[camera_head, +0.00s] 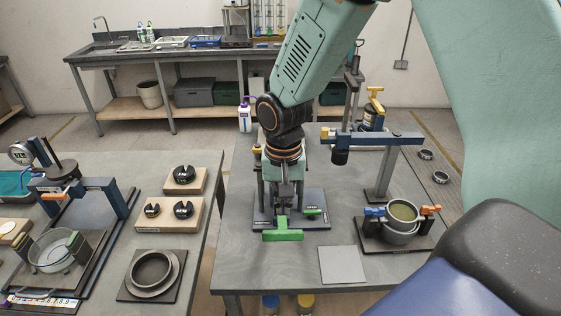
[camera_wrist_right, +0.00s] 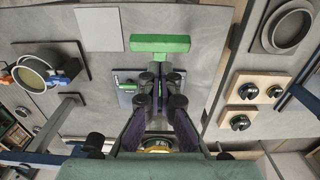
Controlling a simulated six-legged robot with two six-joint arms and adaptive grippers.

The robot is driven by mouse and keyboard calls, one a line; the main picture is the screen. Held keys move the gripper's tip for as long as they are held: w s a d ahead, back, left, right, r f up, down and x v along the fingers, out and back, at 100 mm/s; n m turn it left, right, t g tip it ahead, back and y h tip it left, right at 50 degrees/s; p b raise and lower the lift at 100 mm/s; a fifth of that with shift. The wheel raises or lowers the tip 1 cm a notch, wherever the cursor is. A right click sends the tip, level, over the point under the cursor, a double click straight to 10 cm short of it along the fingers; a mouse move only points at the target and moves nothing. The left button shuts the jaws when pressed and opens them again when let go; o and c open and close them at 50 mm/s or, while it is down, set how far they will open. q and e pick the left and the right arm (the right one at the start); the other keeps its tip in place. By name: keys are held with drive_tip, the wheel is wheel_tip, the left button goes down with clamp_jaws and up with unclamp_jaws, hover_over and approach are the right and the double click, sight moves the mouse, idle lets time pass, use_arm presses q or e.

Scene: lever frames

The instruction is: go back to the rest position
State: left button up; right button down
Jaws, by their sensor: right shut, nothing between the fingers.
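My right gripper (camera_head: 284,194) reaches down over the right-hand table, its fingers shut and empty. In the right wrist view its fingertips (camera_wrist_right: 160,76) are together, just below a green bar handle (camera_wrist_right: 160,44). The green handle (camera_head: 283,235) belongs to a lever frame on a dark blue base plate (camera_head: 318,222), partly hidden by my gripper. I cannot tell whether the fingertips touch the lever frame. My left gripper is not in view.
A grey square plate (camera_head: 342,265) lies right of the handle. A blue-armed stand (camera_head: 380,180) and a pot with orange and blue clamps (camera_head: 402,232) stand further right. The left table holds wooden blocks with black weights (camera_head: 168,213), a ring dish (camera_head: 152,270) and a press frame (camera_head: 120,205).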

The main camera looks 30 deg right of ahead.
idle(0.8)
drive_tip(key=s+a+f+n+y, duration=0.1)
drive_tip(key=s+a+f+n, duration=0.25)
drive_tip(key=s+f, duration=1.05)
drive_tip(key=s+f+n, duration=0.2)
drive_tip(key=s+f, duration=0.3)
drive_tip(key=s, duration=0.6)
wheel_tip(320, 180, down, 25)
drive_tip(key=h+b, duration=0.1)
drive_tip(key=b, duration=2.4)
drive_tip(key=shift+s+a+f, duration=0.15)
drive_tip(key=shift+a+f, duration=0.05)
drive_tip(key=shift+a, duration=0.15)
drive_tip(key=c, duration=2.1)
unclamp_jaws()
drive_tip(key=shift+n, duration=0.25)
